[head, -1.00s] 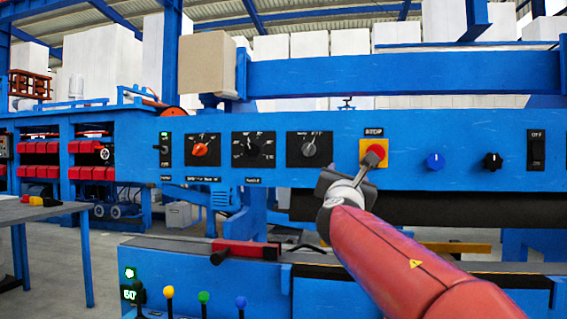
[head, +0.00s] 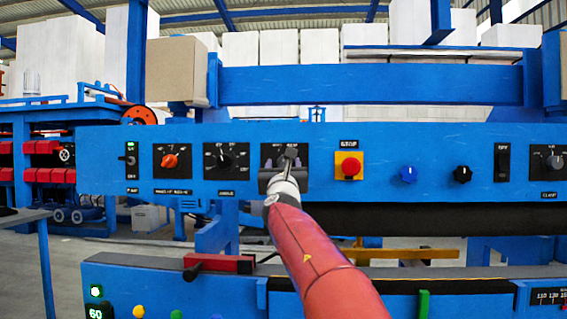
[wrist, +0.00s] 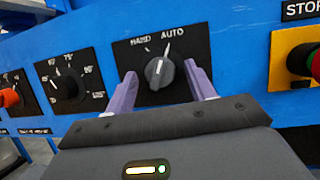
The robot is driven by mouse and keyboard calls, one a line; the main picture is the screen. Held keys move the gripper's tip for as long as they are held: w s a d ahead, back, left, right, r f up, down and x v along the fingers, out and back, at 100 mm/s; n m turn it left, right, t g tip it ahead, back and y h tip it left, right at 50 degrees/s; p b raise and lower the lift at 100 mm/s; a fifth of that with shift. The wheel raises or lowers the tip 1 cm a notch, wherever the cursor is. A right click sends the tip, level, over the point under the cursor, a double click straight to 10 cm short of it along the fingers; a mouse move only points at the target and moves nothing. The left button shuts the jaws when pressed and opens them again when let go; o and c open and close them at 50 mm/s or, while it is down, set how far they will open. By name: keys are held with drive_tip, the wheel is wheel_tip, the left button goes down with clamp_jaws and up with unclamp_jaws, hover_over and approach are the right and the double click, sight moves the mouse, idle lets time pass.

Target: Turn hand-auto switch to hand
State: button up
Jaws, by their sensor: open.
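The hand-auto switch is a dark rotary knob (wrist: 159,72) on a black plate with HAND at upper left and AUTO at upper right, in the wrist view. Its white pointer line is tilted slightly right of upright, toward AUTO. My gripper (wrist: 161,90) is open, with one purple finger on each side of the knob; I cannot tell whether either touches it. In the head view my gripper (head: 289,160) covers most of the switch, and the black plate (head: 270,152) shows around it.
The red stop button (head: 350,167) on its yellow plate is right of the switch. A black dial (head: 226,160) and an orange-red knob (head: 170,161) are to the left. Blue (head: 408,174) and black (head: 462,174) knobs sit farther right. The panel around the switch is flat.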

drive_tip(key=shift+c, duration=0.3)
drive_tip(key=c, duration=0.9)
drive_tip(key=shift+d+n+y, duration=0.1)
drive_tip(key=shift+n+y, duration=0.3)
drive_tip(key=shift+n, duration=0.1)
drive_tip(key=n+y+b, duration=0.1)
drive_tip(key=n, duration=0.1)
drive_tip(key=shift+d+n+g, duration=0.1)
drive_tip(key=shift+n+g, duration=0.2)
drive_tip(key=shift+n, duration=0.1)
drive_tip(key=n+g+y, duration=0.1)
drive_tip(key=n, duration=0.2)
drive_tip(key=shift+r+n+y, duration=0.1)
drive_tip(key=shift+n+y, duration=0.2)
drive_tip(key=shift+y, duration=0.1)
drive_tip(key=n, duration=0.1)
drive_tip(key=n+g+y, duration=0.1)
drive_tip(key=n, duration=0.1)
drive_tip(key=shift+d+r+n+p, duration=0.1)
drive_tip(key=shift+r+n+p, duration=0.05)
drive_tip(key=shift+n+p, duration=0.2)
drive_tip(key=shift+n+g+y+p, duration=0.3)
drive_tip(key=shift+n+g+y, duration=0.15)
drive_tip(key=shift+n, duration=0.5)
